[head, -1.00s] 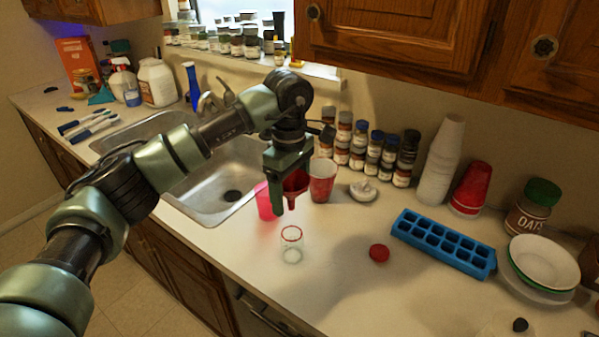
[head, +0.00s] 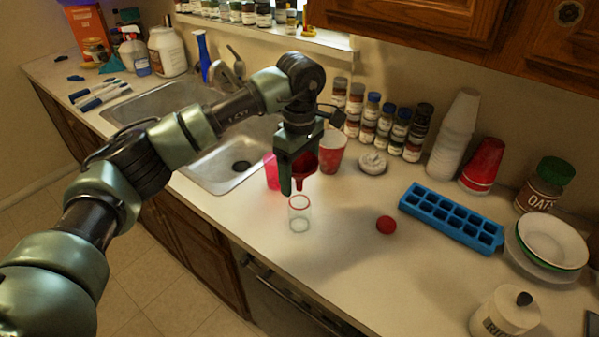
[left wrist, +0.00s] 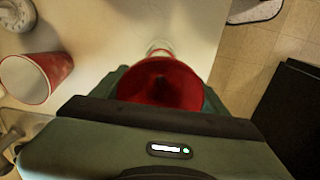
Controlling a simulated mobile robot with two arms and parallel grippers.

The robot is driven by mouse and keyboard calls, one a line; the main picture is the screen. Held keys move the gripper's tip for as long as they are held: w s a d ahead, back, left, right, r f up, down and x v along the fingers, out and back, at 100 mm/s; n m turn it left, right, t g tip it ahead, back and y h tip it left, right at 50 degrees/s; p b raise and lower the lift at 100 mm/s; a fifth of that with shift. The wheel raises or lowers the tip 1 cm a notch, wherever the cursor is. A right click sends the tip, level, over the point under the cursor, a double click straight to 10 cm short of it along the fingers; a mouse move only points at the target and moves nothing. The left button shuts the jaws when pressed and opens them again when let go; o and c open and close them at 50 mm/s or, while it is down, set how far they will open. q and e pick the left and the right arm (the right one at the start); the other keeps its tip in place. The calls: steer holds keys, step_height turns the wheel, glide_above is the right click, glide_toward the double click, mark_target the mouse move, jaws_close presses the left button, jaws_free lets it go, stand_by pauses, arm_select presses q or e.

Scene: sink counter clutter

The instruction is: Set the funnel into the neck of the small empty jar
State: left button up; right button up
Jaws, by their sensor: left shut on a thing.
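The red funnel (head: 305,164) is held in my left gripper (head: 296,172), its spout pointing down. The small empty jar (head: 299,216) is clear with a red rim and stands upright on the counter. In the head view the spout's tip is just above the jar's mouth; I cannot tell whether it is exactly over the neck. In the left wrist view the funnel's wide mouth (left wrist: 160,84) faces the camera, and part of the jar (left wrist: 160,48) shows past its far edge. The spout is hidden there. My right gripper is not in view.
A red lid (head: 386,225) lies to the right, before a blue ice tray (head: 451,218). The sink (head: 228,172) is at left. The counter's front edge is near the jar.

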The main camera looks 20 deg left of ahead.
mark_target(299, 190)
arm_select(q)
steer(key=shift+f+b, duration=0.9)
steer(key=shift+f, duration=0.5)
steer(key=shift+f+b, duration=0.9)
steer(key=shift+f, duration=0.4)
steer(key=shift+f+b, duration=0.7)
steer(key=shift+f, duration=0.3)
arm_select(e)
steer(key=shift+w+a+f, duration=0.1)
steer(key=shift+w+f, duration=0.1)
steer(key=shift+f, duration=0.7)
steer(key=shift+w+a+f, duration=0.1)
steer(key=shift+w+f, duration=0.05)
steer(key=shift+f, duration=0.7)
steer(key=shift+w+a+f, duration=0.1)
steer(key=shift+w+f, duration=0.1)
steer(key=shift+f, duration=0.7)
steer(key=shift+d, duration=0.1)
arm_select(q)
steer(key=o, duration=1)
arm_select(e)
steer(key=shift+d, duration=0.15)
arm_select(q)
steer(key=shift+r, duration=0.15)
step_height(299, 190, up, 8)
steer(key=shift+f+b, duration=0.2)
steer(key=shift+b, duration=0.7)
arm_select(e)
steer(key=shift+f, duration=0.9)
